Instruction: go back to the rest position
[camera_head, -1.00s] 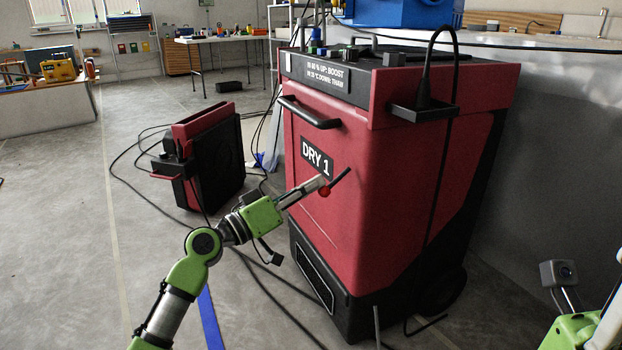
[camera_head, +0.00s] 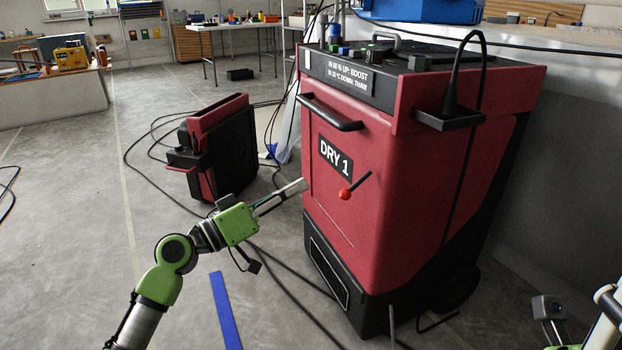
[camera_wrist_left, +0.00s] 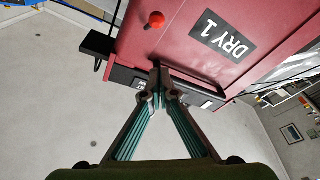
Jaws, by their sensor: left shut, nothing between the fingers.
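My left gripper (camera_head: 303,186) is shut and empty, left of the red dryer labelled DRY 1 (camera_head: 420,190). In the head view a gap shows between fingertips and knob, and the knob also shows in the left wrist view (camera_wrist_left: 156,19), clear of the fingers. Part of my right arm shows at the bottom right of the head view; its fingers are out of sight.
A smaller red and black unit (camera_head: 219,150) stands behind my left gripper. Black cables lie across the floor around it. A blue strip (camera_head: 225,310) lies on the floor. The floor left of my left arm is largely clear.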

